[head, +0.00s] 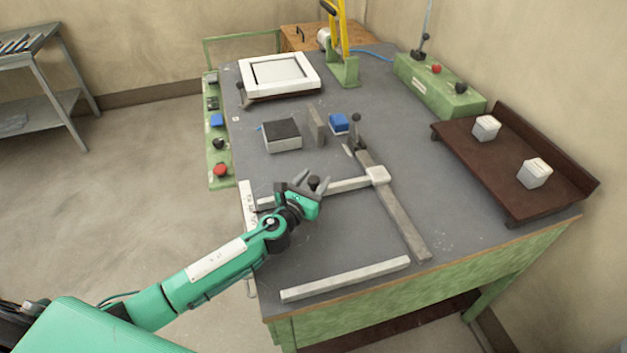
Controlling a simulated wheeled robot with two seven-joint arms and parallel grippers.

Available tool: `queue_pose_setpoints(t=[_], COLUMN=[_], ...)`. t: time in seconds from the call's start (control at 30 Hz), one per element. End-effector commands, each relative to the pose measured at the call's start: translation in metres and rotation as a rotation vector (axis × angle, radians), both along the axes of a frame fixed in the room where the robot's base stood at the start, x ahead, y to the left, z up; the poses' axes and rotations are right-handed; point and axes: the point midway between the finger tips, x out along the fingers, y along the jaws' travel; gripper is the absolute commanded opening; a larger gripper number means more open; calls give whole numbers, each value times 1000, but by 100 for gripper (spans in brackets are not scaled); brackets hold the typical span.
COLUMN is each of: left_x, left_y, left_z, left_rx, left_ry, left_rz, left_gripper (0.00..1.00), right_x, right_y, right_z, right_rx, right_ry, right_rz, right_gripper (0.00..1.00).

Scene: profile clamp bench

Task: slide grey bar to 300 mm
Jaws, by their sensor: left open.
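A long grey bar (402,218) lies on the bench top, running from the clamp lever (355,135) towards the front edge. A pale bar (347,186) meets it at a whitish block (377,175) and runs left beneath my left gripper. My left gripper (312,183) is open, just above the pale bar's left part. A dark round knob (314,181) shows between its fingers; I cannot tell whether they touch it. A white strip with dark marks (248,203), too small to read, lies along the bench's left edge. My right gripper is not in view.
A loose pale bar (345,279) lies near the front edge. A brown tray (515,200) with two white blocks is at right.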

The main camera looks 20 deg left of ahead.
Motion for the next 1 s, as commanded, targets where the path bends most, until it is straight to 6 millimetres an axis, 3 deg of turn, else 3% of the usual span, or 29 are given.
queue_pose_setpoints(t=[0.1, 0.37, 0.53, 0.8, 1.0], left_x=[0, 0, 5, 43, 48], left_y=[0, 0, 4, 30, 33], left_z=[0, 0, 0, 0, 0], left_rx=[0, 0, 2, 3, 0], left_ry=[0, 0, 0, -2, 0], left_rz=[0, 0, 1, 2, 0], left_gripper=[50, 0, 0, 0, 0], right_x=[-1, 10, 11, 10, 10], right_y=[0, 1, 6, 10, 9], right_z=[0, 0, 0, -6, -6], right_rx=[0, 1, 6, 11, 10], right_ry=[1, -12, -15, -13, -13], right_rz=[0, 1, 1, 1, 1], right_gripper=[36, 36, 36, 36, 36])
